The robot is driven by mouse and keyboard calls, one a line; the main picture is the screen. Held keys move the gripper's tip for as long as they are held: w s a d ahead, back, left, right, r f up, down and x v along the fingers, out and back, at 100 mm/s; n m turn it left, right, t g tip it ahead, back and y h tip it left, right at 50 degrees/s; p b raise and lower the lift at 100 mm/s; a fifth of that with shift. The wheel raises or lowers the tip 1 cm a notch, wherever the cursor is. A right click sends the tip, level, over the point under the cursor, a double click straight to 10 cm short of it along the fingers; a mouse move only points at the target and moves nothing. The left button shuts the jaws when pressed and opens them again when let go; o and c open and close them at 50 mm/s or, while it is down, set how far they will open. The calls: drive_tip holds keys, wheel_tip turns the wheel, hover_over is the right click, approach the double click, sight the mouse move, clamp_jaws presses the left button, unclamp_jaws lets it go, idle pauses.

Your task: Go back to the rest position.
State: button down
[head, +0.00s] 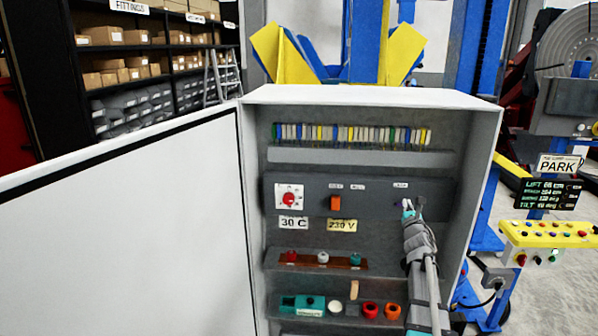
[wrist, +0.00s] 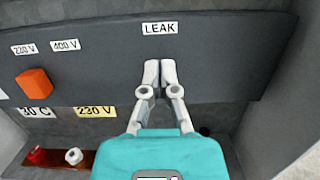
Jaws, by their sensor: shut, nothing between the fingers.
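My gripper (head: 408,205) is inside the open cabinet (head: 480,180), in front of the dark panel at the right, just under the LEAK label. In the wrist view my gripper (wrist: 160,75) has its two pale fingertips together, with nothing between them, below the LEAK label (wrist: 159,28). Whether the fingertips touch the panel, I cannot tell. Anything directly behind the fingertips is hidden.
An orange switch (head: 335,203) and a red dial (head: 289,198) sit left on the panel. Below are a shelf with small knobs (head: 322,258) and another with coloured parts (head: 370,310). The cabinet door (head: 120,230) stands open to the left. A yellow control box (head: 550,235) is at right.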

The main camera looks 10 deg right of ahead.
drive_tip(key=s+a+f+m+g+b, duration=0.2)
drive_tip(key=a+f+m+g+b, duration=0.15)
drive_tip(key=a+f+m, duration=0.45)
drive_tip(key=s+a+f+m+g+b, duration=0.3)
drive_tip(key=f+m+b, duration=0.25)
drive_tip(key=f, duration=0.45)
drive_tip(key=s+a+f+m+g+b, duration=0.2)
drive_tip(key=a+f+m+g+b, duration=0.15)
drive_tip(key=a+f+m, duration=0.45)
drive_tip(key=s+a+f+m+g+y+b, duration=0.6)
drive_tip(key=s+a+f+m+g+b, duration=0.3)
drive_tip(key=s+a+f, duration=0.8)
drive_tip(key=shift+s+a+f+m, duration=0.25)
drive_tip(key=shift+s+a+m, duration=0.25)
drive_tip(key=shift+s+m, duration=0.4)
